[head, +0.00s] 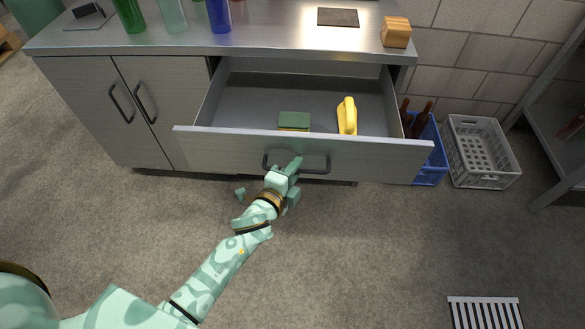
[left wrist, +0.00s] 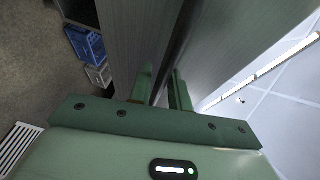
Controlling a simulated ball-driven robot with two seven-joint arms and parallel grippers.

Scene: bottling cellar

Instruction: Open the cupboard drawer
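The cupboard drawer (head: 370,154) is pulled well out of the cupboard (head: 85,110) in the head view. A green and yellow sponge (head: 294,120) and a yellow bottle-like thing (head: 347,115) lie inside it. My left gripper (head: 291,168) is at the dark bar handle (head: 318,171) on the drawer front. In the left wrist view, the fingers of my left gripper (left wrist: 163,88) stand on either side of the dark handle bar (left wrist: 176,50) and appear closed on it. My right gripper does not show.
Bottles (head: 219,14) and a wooden block (head: 396,32) stand on the worktop (head: 275,40). A blue crate (head: 429,165) and a grey crate (head: 480,150) stand right of the drawer. The floor before the drawer is mostly clear, with a grate (head: 486,314) at lower right.

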